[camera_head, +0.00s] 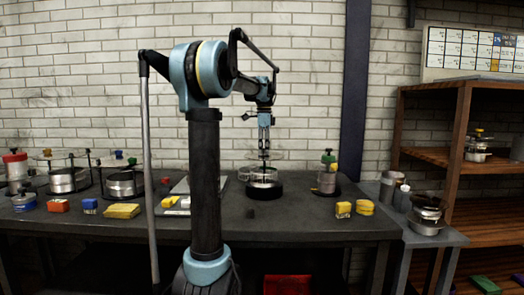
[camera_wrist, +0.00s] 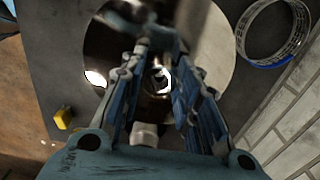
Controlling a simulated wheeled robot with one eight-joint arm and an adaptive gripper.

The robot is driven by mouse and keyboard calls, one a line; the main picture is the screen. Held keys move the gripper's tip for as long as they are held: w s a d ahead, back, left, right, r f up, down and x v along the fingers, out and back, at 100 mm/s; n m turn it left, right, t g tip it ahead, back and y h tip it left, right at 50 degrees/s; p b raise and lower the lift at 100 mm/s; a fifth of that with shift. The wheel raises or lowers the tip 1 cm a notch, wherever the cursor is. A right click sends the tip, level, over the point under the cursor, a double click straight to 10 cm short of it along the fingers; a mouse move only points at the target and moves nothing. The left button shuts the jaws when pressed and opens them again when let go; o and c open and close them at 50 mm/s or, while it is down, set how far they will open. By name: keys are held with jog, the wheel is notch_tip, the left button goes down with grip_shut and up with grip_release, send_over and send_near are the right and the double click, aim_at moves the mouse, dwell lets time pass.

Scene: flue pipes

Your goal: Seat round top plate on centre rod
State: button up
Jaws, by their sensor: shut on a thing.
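In the wrist view a large shiny round plate (camera_wrist: 103,42) lies beyond my fingers, with a round hub or hole (camera_wrist: 158,80) near its middle. My gripper (camera_wrist: 160,85) is shut at this centre, on what looks like the plate's hub; the exact contact is hidden. In the head view my gripper (camera_head: 264,148) points down over a stand with a thick black round base (camera_head: 264,189) and clear round tiers above it. The plate's edge appears as a thin disc (camera_head: 252,155) around the fingertips. I cannot tell whether the centre rod is inside the plate's hole.
On the dark table (camera_head: 300,225), pots and clamped stands (camera_head: 122,183) stand left, and a metal can (camera_head: 327,180) stands right. Yellow blocks (camera_head: 343,209) lie at the front right. A wire-mesh ring with a blue rim (camera_wrist: 272,30) is at upper right in the wrist view.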

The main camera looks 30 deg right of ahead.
notch_tip(320, 180, down, 6)
jog(key=shift+f, duration=0.15)
dwell(3.0)
jog(key=o, duration=1.2)
jog(key=shift+o, duration=0.2)
notch_tip(320, 180, up, 12)
dwell(0.5)
